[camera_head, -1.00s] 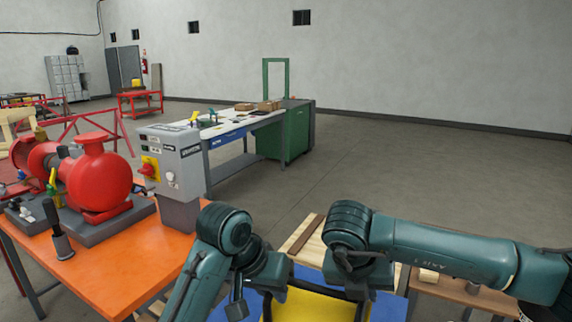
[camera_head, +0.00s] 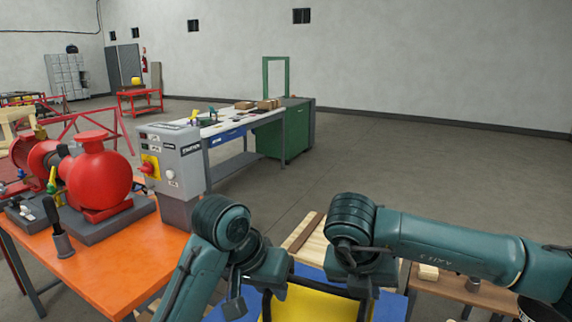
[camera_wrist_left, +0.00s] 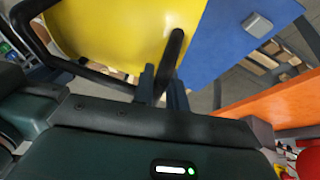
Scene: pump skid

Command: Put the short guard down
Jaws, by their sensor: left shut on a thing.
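The short guard (camera_head: 312,304) is a yellow panel with a black bar frame. It shows at the bottom of the head view between my two hands, with its lower part cut off. In the left wrist view the yellow guard (camera_wrist_left: 125,30) fills the upper middle. My left gripper (camera_wrist_left: 162,84) is shut on its black bar there. The left gripper (camera_head: 262,290) is at the guard's left side in the head view. My right gripper (camera_head: 352,288) is at the guard's right side, its fingertips hidden, so its grip is unclear.
A blue surface (camera_head: 392,306) lies under and beside the guard; a small grey block (camera_wrist_left: 257,24) is on it. The orange table (camera_head: 110,265) with the red pump (camera_head: 98,180) and grey control box (camera_head: 172,160) stands at left. A brown bench (camera_head: 455,291) is at right.

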